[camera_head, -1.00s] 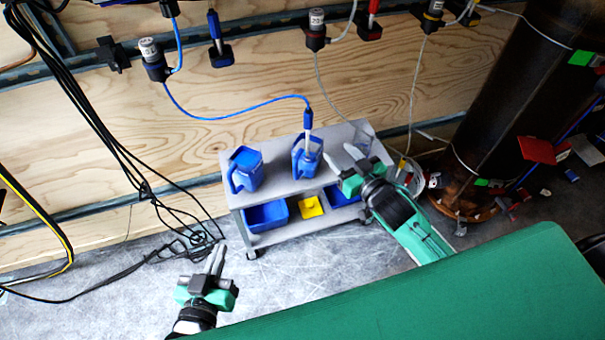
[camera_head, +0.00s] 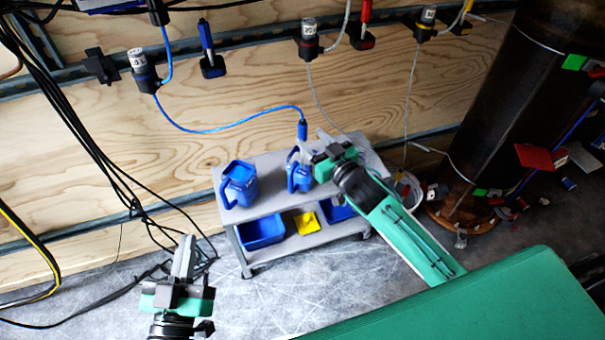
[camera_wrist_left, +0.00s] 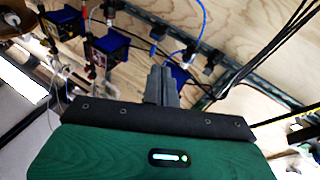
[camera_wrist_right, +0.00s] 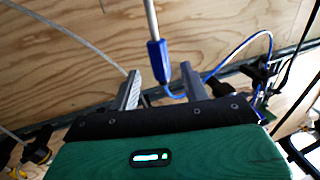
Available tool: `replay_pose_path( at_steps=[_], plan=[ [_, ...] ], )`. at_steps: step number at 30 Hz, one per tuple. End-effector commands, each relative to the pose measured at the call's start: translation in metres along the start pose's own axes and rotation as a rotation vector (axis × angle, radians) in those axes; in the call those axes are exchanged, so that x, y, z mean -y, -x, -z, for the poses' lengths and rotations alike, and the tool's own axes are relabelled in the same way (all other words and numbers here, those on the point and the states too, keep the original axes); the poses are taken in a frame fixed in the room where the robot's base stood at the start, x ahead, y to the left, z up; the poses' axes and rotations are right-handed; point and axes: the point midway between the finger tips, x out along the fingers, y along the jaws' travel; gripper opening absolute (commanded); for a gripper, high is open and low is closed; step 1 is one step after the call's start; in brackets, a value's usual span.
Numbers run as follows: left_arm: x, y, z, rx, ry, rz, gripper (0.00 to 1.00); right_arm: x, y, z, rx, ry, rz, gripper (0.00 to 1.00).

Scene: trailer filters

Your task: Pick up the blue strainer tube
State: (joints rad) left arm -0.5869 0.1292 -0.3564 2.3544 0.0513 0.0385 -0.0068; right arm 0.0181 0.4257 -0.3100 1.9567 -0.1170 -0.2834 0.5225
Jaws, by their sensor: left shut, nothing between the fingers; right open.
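My right gripper (camera_head: 311,146) is open beside the tube, just below the blue grip in the head view. In the right wrist view the blue grip (camera_wrist_right: 158,62) and its pale rod appear between the two open fingers, with no clear contact. My left gripper (camera_head: 186,244) is shut and empty, away from the cart at lower left.
A grey cart (camera_head: 275,178) holds a blue jug (camera_head: 239,185) on the left and another (camera_head: 299,178) by my right gripper. Blue bins (camera_head: 262,231) and a yellow piece (camera_head: 306,222) sit below. Black cables hang at left; wall fittings line the rail above.

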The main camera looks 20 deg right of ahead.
Motion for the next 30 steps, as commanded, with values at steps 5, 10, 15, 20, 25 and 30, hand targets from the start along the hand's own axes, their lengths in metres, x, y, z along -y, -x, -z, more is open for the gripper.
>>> replay_pose_path(
  at_steps=[5, 10, 15, 20, 25, 30],
  plan=[
    [0.003, -0.003, 0.012, -0.070, -0.011, 0.001, 0.00, 0.000, -0.009, -0.003, -0.002, 0.000, 0.000, 0.46],
    [0.007, -0.007, 0.041, -0.229, -0.034, 0.000, 0.00, 0.000, -0.028, -0.009, -0.002, 0.001, 0.000, 0.46],
    [0.009, -0.007, 0.063, -0.347, -0.050, -0.003, 0.00, 0.000, -0.046, -0.009, -0.001, 0.001, 0.000, 0.46],
    [0.010, -0.006, 0.072, -0.390, -0.055, -0.004, 0.00, 0.000, -0.052, -0.008, -0.001, 0.000, 0.000, 0.46],
    [0.010, -0.006, 0.072, -0.391, -0.056, -0.004, 0.00, 0.001, -0.052, -0.008, 0.000, -0.001, 0.000, 0.46],
    [0.009, -0.006, 0.072, -0.390, -0.055, -0.004, 0.00, 0.000, -0.052, -0.008, 0.000, 0.000, 0.000, 0.21]
  ],
)
